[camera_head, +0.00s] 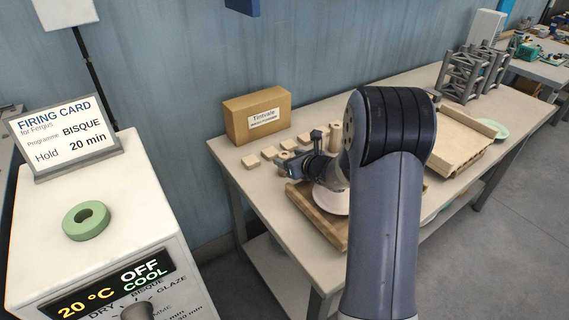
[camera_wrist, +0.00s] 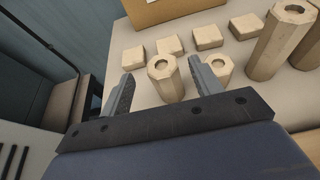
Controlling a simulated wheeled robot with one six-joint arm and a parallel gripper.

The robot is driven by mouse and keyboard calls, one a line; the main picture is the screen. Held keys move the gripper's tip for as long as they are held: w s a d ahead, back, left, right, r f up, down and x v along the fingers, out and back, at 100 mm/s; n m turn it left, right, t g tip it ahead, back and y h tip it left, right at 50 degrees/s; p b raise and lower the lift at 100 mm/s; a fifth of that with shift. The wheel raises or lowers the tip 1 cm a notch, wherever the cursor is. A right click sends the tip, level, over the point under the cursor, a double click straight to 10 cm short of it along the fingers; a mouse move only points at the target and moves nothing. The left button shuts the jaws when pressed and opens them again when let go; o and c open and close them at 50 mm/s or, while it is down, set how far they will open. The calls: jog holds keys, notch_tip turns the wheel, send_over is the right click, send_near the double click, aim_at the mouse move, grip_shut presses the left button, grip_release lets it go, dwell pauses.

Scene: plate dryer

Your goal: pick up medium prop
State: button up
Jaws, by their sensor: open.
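A medium hexagonal prop (camera_wrist: 166,82), tan with a round hole in its top, stands upright on the table. In the wrist view it appears between the two fingers of my gripper (camera_wrist: 160,72), just beyond their tips; I cannot tell whether it is touched. A second medium prop (camera_wrist: 223,68) stands to its right, partly hidden by the right finger. Two taller props (camera_wrist: 276,48) stand further right. In the head view my gripper (camera_head: 286,162) is low over the table's left end, open and empty, and my arm hides part of the table.
Several flat square blocks (camera_wrist: 169,44) lie in a row behind the props. A cardboard box (camera_head: 257,118) stands behind them. A wooden board (camera_head: 318,219) with a white round piece lies in front. The kiln (camera_head: 120,205) with a green ring stands left.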

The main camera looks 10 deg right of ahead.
aim_at(286, 156)
jog(key=shift+p+x, duration=0.3)
jog(key=shift+x, duration=1.55)
jog(key=shift+d, duration=0.1)
jog(key=c, duration=1.2)
